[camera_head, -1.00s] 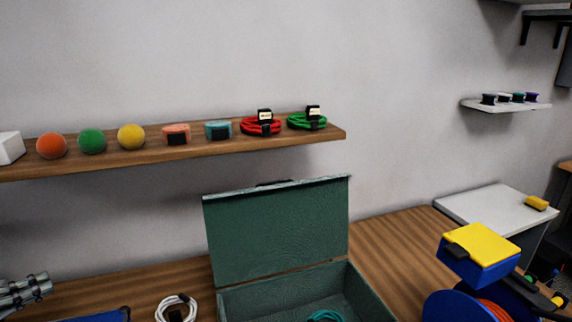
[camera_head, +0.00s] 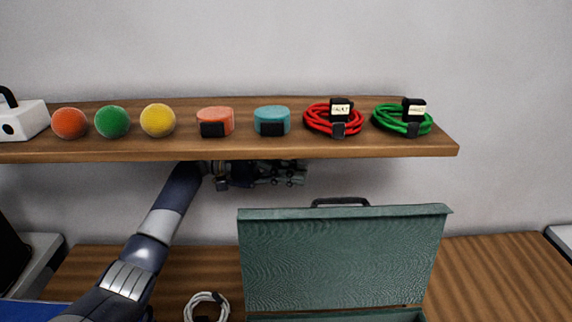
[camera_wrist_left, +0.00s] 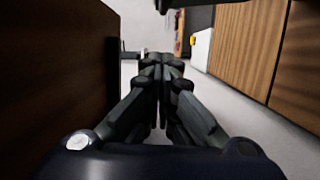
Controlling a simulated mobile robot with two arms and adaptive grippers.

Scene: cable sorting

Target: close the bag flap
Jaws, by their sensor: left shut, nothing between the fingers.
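The green bag (camera_head: 335,317) stands on the wooden bench with its flap (camera_head: 340,260) raised upright. A dark handle (camera_head: 340,202) shows at the flap's top edge. My left gripper (camera_head: 300,174) is under the wall shelf, above and behind the top left part of the flap, pointing right. In the left wrist view its fingers (camera_wrist_left: 162,62) are together with nothing between them. Most of the bag's inside is below the picture edge. My right gripper is not in view.
A wooden shelf (camera_head: 240,147) runs just above my left gripper. It holds several balls, red (camera_head: 333,120) and green (camera_head: 404,120) cable coils and other items. A white cable coil (camera_head: 206,305) lies on the bench (camera_head: 500,275) left of the bag. The bench right of the bag is clear.

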